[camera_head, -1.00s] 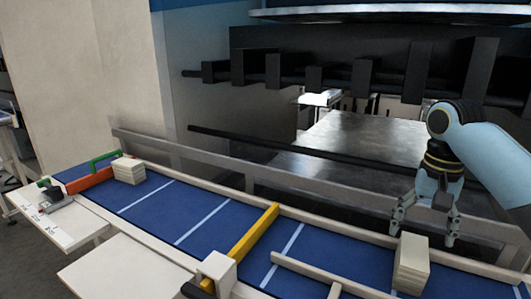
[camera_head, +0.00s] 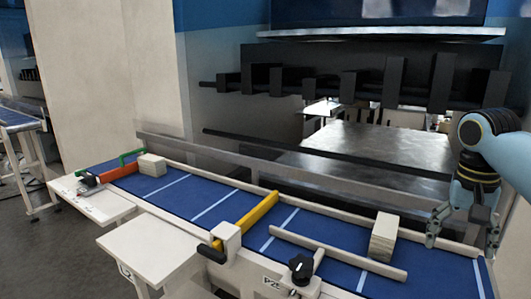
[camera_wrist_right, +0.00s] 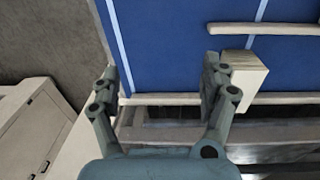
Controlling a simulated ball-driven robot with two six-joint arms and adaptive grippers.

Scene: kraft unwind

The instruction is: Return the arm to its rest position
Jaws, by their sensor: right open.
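My right gripper (camera_head: 462,232) is at the right side of the head view, above the right end of the blue belt (camera_head: 335,235). Its two fingers are apart with nothing between them. In the right wrist view the open fingers (camera_wrist_right: 160,90) hang over the belt's edge. A pale stack of blocks (camera_head: 384,236) stands on the belt to the left of the right gripper, apart from it in the head view. The stack also shows in the wrist view (camera_wrist_right: 247,72), just right of one finger. My left gripper is not in view.
Another pale stack (camera_head: 152,164) stands at the belt's left end by a red bar (camera_head: 115,173). A yellow bar (camera_head: 254,212) crosses the belt. A dark machine with a metal plate (camera_head: 385,150) lies behind. White side tables (camera_head: 150,247) stand in front.

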